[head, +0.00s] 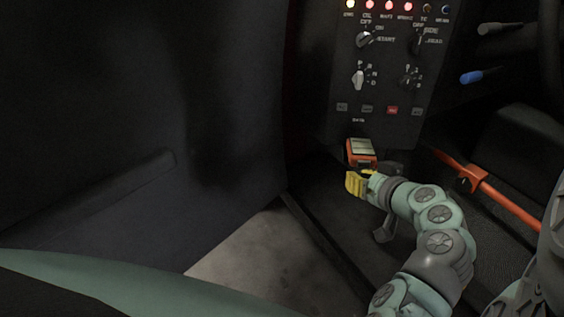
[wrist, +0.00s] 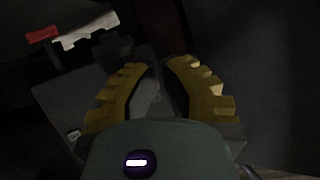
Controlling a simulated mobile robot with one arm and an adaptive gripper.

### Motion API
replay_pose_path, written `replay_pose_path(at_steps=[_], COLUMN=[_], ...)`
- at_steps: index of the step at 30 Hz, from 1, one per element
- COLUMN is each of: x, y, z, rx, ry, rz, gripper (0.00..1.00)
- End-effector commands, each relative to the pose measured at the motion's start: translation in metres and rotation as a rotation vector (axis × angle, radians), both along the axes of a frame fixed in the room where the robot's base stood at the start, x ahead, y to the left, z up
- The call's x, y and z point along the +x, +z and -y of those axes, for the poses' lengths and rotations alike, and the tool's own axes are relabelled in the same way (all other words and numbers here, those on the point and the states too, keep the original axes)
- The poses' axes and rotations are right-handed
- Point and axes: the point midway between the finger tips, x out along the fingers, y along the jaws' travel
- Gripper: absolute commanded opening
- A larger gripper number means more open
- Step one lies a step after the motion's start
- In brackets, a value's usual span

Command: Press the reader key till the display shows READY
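An orange handheld unit (head: 361,152) with a pale face, seemingly the reader, sits at the foot of the dark control panel in the head view. Its display text and its key are too small to read. My gripper (head: 357,183) has yellow fingers and is just below and in front of the unit; whether they touch cannot be told. In the wrist view my gripper (wrist: 158,65) shows its ridged fingers with a narrow gap between the tips and nothing clearly held. A red and white shape at the upper left there may be part of the unit, but it is dark.
The control panel (head: 385,75) carries lit red lamps, knobs and a row of small buttons above the unit. An orange bar (head: 485,190) runs at the right, below a blue-tipped lever (head: 475,77). A large dark panel (head: 150,120) fills the left side.

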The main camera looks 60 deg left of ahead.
Motion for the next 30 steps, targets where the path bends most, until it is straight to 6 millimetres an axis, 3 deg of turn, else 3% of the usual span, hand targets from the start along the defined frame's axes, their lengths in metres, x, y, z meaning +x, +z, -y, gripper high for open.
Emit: replay_pose_path(at_steps=[13, 30], x=[-0.024, -0.026], y=[-0.001, 0.0], z=[0.032, 0.034], rx=[0.002, 0.0], ry=[-0.005, -0.004], rz=[0.002, 0.002], gripper=[0.0, 0.0])
